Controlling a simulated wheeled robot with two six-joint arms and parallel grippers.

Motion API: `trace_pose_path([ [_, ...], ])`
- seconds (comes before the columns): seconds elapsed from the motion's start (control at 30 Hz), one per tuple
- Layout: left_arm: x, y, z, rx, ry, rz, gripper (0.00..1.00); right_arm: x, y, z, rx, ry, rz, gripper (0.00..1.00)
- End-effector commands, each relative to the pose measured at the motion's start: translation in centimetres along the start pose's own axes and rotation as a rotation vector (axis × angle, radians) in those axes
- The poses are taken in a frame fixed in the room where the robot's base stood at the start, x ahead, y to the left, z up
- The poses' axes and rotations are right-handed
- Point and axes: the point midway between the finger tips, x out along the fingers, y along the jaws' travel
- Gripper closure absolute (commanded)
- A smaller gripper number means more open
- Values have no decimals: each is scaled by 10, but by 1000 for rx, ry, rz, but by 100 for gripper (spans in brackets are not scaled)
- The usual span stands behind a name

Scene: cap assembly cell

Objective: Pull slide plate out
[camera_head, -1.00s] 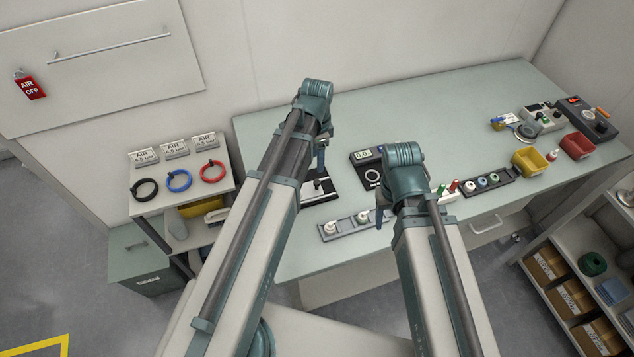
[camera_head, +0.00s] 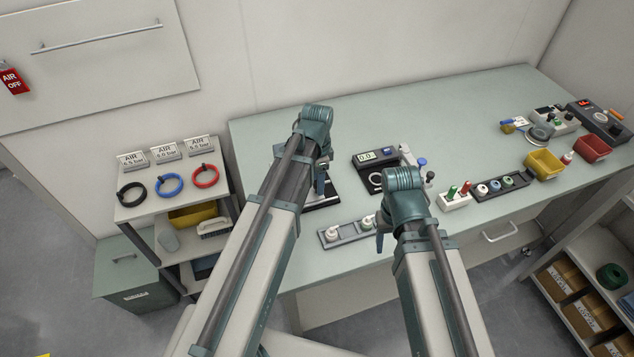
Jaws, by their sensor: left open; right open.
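A black-based fixture (camera_head: 324,204) stands on the bench's front left part, largely hidden behind my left arm. I cannot tell for sure whether the slide plate belongs to it. My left gripper (camera_head: 320,187) is over this fixture, mostly hidden by its own wrist, and is open. My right gripper (camera_head: 380,240) is open and points down by the right end of a grey strip (camera_head: 350,238) holding white-capped parts. I cannot see either gripper touching anything.
A black device with a display (camera_head: 375,170) stands behind my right wrist. To the right are a white block with green and red pegs (camera_head: 455,201), a dark part strip (camera_head: 501,185), a yellow bin (camera_head: 544,163) and a red bin (camera_head: 591,149). The bench's back is clear.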

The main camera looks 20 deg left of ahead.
Motion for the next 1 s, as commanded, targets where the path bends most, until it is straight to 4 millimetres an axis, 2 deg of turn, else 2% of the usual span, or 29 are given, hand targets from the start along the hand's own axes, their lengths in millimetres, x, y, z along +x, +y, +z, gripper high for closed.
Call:
trace_pose_path([
  [0.07,0,0,0,0,0,0,41,0,0,0,0,0,0,41],
  [0.1,0,0,0,0,0,0,44,0,0,0,0,0,0,41],
  [0.4,0,0,0,0,0,0,98,0,0,0,0,0,0,41],
  [1.0,0,0,0,0,0,0,100,0,0,0,0,0,0,41],
])
